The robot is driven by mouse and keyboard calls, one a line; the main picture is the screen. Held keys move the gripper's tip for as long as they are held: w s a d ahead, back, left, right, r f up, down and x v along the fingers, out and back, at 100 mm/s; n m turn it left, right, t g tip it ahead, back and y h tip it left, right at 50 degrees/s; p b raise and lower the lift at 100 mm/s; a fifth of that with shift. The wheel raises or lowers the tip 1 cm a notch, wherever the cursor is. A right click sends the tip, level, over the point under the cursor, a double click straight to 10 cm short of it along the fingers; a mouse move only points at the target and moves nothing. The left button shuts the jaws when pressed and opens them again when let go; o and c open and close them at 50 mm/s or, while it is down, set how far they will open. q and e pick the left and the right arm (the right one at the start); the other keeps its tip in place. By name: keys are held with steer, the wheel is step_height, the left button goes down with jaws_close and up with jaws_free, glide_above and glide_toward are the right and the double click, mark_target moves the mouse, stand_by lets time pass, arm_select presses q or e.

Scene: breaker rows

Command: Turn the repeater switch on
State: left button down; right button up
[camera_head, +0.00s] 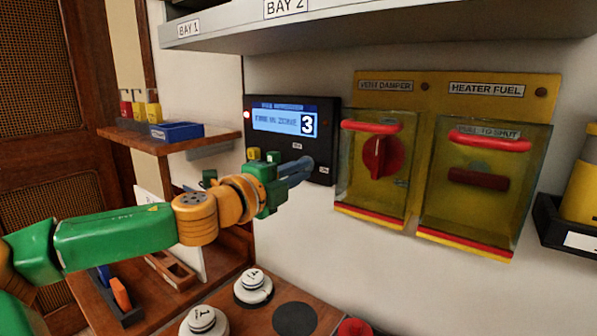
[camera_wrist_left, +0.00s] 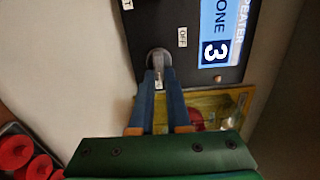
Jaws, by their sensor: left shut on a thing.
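The repeater panel (camera_head: 320,160) is a black box on the white wall with a lit blue display (camera_head: 283,122) showing a large 3. A red light (camera_head: 247,114) glows at its upper left. My left gripper (camera_head: 303,166) reaches the panel's lower right part. In the left wrist view, the blue fingers (camera_wrist_left: 160,88) are shut on the grey repeater switch lever (camera_wrist_left: 158,76), whose round base (camera_wrist_left: 158,58) shows beyond the fingertips. An OFF label (camera_wrist_left: 182,37) sits beside it on the panel. The lever's exact tilt is hard to tell. My right gripper is out of view.
Two clear yellowish covers with red handles, over a red knob (camera_head: 383,157) and a red bar (camera_head: 478,179), stand close right of the panel. A wooden shelf (camera_head: 170,143) is at left. A grey overhead shelf (camera_head: 340,32) runs above. Round white weights (camera_head: 253,287) sit below.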

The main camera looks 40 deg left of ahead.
arm_select(q)
steer(key=shift+r, duration=0.1)
steer(key=c, duration=0.9)
jaws_free()
steer(key=shift+w, duration=0.1)
steer(key=s+b, duration=0.1)
steer(key=s, duration=0.3)
steer(key=s+b, duration=0.1)
steer(key=s, duration=0.2)
steer(key=shift+d+b, duration=0.3)
steer(key=shift+d, duration=0.05)
